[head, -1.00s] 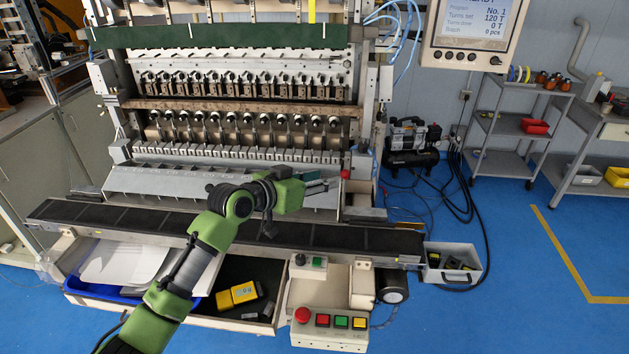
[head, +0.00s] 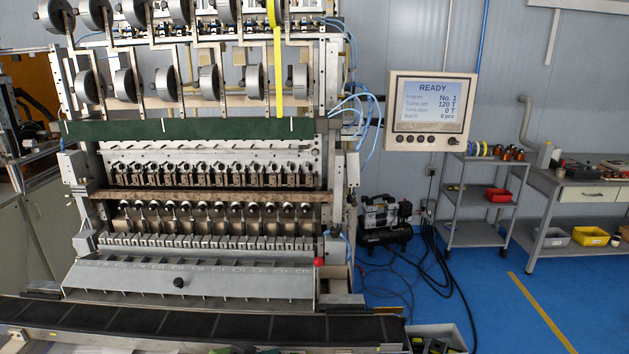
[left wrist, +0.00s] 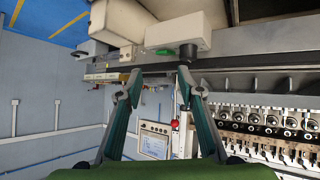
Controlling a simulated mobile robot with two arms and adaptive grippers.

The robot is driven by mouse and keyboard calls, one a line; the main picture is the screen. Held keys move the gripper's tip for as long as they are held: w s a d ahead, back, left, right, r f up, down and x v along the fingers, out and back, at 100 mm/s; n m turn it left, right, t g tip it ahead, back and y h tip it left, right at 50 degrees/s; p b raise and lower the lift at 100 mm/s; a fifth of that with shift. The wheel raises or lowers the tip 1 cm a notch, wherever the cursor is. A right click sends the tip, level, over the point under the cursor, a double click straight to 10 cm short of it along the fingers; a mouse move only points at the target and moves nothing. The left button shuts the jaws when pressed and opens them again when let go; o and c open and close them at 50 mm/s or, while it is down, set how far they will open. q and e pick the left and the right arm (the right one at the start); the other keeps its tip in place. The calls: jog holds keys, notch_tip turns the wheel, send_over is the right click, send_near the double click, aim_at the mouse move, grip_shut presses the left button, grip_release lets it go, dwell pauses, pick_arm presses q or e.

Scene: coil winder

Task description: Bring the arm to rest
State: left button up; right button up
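My left gripper (left wrist: 158,75) shows in the left wrist view. Its two fingers stand well apart with nothing between them. The wrist picture is upside down relative to the head view. The coil winder (head: 210,200) fills the left and middle of the head view, and its row of winding heads also shows in the left wrist view (left wrist: 270,122). The head view shows neither gripper; my right gripper is in no view.
A dark conveyor belt (head: 200,323) runs along the winder's front. A red-knobbed lever (head: 319,262) stands at its right end. A control screen (head: 433,106) reads READY. A compressor (head: 384,220), a shelf trolley (head: 478,205) and a bench (head: 580,185) stand right.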

pick_arm(q)
jog(key=s+a+f+n+g+y, duration=0.1)
jog(key=s+a+f+g+y, duration=0.2)
jog(key=s, duration=0.7)
jog(key=s+a+f+n+y, duration=0.1)
jog(key=s+a+f, duration=0.35)
jog(key=s, duration=0.55)
jog(key=s+a+f+n+g+y, duration=0.1)
jog(key=s+a+f+g+y, duration=0.1)
jog(key=s+a, duration=0.5)
jog(key=s+d+f+g+b, duration=0.1)
jog(key=s+f, duration=0.1)
jog(key=f, duration=1.3)
jog(key=s+d+f+g+b, duration=0.1)
jog(key=s+f, duration=0.2)
jog(key=f, duration=1.1)
jog(key=s+a+f+b, duration=0.2)
jog(key=s+a+f, duration=0.1)
jog(key=s+f, duration=1.3)
notch_tip(320, 180, down, 2)
jog(key=shift+s+f+g, duration=0.15)
jog(key=shift+s+g, duration=0.2)
jog(key=shift+g, duration=0.05)
